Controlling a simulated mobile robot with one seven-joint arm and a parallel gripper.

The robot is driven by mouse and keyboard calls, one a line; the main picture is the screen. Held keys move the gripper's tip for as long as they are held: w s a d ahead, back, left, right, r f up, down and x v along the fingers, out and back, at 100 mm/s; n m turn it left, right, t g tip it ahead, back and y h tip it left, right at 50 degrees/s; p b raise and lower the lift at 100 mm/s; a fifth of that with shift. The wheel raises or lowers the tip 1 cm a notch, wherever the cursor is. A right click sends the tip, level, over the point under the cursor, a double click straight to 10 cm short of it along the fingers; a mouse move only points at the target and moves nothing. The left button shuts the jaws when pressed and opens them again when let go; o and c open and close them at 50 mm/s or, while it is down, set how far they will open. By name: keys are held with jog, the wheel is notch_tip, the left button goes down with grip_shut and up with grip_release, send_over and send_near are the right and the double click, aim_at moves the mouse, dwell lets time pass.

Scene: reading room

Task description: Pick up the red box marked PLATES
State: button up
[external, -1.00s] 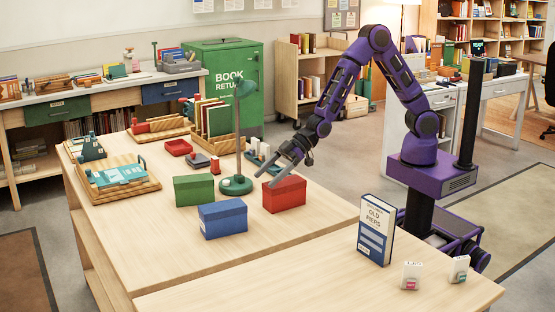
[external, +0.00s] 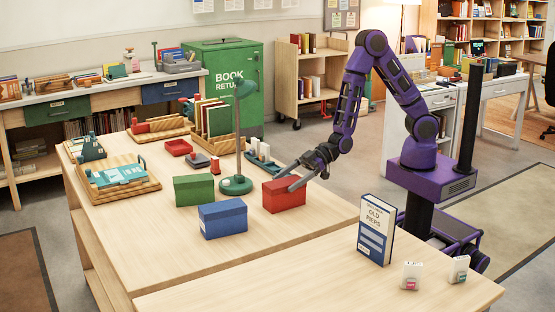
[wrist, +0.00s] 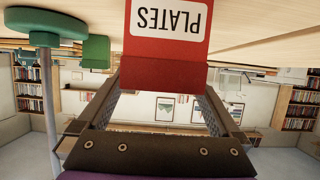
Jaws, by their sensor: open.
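The red box (external: 284,197) stands upright on the wooden table, right of the blue box. In the wrist view the red box (wrist: 164,72) appears inverted at the top centre, with a white label reading PLATES. My gripper (external: 288,180) reaches in from the right at the box's upper part. Its jaws are open. In the wrist view the two fingers (wrist: 162,88) point toward the box, one at each side edge. I cannot tell whether they touch it.
A green box (external: 194,191) and a blue box (external: 223,219) stand to the left. A green desk lamp (external: 236,184) stands close behind. A book marked OLD PIERS (external: 376,230) stands upright at the front right. The table front between is clear.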

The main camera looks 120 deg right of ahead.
jog(key=shift+x, duration=0.8)
jog(key=shift+r, duration=0.1)
grip_shut()
